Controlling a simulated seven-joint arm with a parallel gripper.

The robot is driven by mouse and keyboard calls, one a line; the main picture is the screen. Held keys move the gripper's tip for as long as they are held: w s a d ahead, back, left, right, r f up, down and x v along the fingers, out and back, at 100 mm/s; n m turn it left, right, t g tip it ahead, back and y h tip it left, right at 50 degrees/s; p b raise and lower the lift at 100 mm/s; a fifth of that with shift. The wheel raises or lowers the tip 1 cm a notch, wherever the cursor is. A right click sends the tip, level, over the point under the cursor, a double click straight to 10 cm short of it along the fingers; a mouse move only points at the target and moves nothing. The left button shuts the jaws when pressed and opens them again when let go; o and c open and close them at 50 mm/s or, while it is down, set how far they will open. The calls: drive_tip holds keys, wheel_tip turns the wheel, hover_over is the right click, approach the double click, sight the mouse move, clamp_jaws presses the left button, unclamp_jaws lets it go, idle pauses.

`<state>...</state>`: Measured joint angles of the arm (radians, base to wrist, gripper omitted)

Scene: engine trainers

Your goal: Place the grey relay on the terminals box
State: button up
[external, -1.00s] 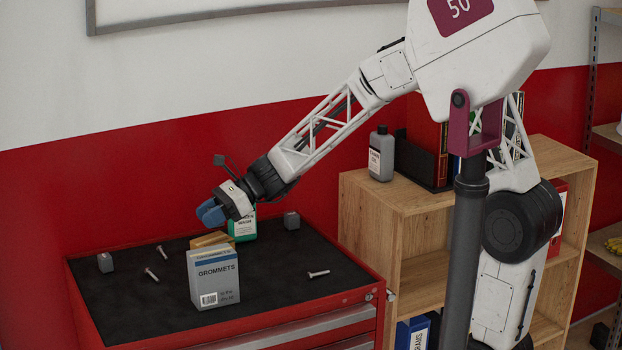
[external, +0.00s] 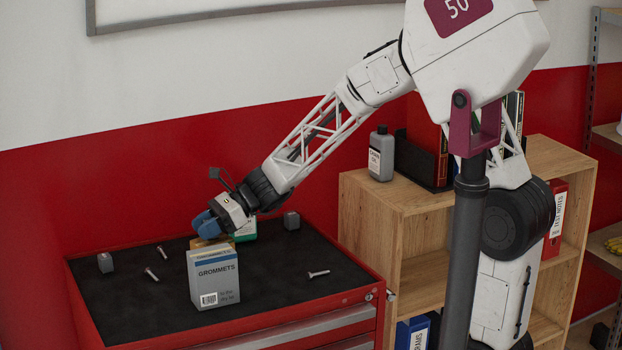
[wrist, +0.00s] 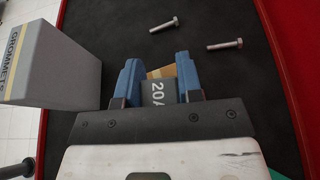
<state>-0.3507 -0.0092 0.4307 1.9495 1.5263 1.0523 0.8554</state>
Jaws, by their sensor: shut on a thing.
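My gripper (external: 205,226) has blue fingers and is low over the back middle of the cabinet top, behind the grommets box in the external view. In the wrist view, the fingers are shut on the grey relay (wrist: 158,92), marked with white characters that look like "20A". The relay is hidden in the external view. A tan box (external: 197,243), likely the terminals box, shows just under the fingers, partly hidden by the grommets box. A piece of it also shows past the relay in the wrist view (wrist: 160,72). I cannot tell whether the relay touches it.
The grommets box (external: 214,280) stands upright in front of the tan box. A green-and-white container (external: 246,230) is just right of my gripper. Small grey blocks lie at left (external: 105,263) and back right (external: 291,220). Several bolts (external: 318,273) lie on the dark mat (external: 275,290).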

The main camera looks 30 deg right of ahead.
drive_tip(key=shift+f, duration=0.25)
drive_tip(key=o, duration=0.9)
drive_tip(key=shift+r, duration=0.15)
drive_tip(key=v, duration=1.2)
drive_tip(key=shift+d, duration=0.1)
idle(0.6)
drive_tip(key=s+d+r+n+t+h, duration=0.1)
drive_tip(key=s+d+n+h, duration=0.5)
drive_tip(key=s+d, duration=0.8)
drive_tip(key=s+d+r+n+t+h, duration=0.1)
drive_tip(key=s+d+n+h, duration=0.6)
drive_tip(key=s+d+n, duration=0.4)
drive_tip(key=s+d, duration=0.3)
drive_tip(key=s, duration=0.3)
drive_tip(key=shift+s+r+n+t+h, duration=0.25)
drive_tip(key=shift+n+t+h, duration=0.05)
drive_tip(key=shift+n, duration=0.1)
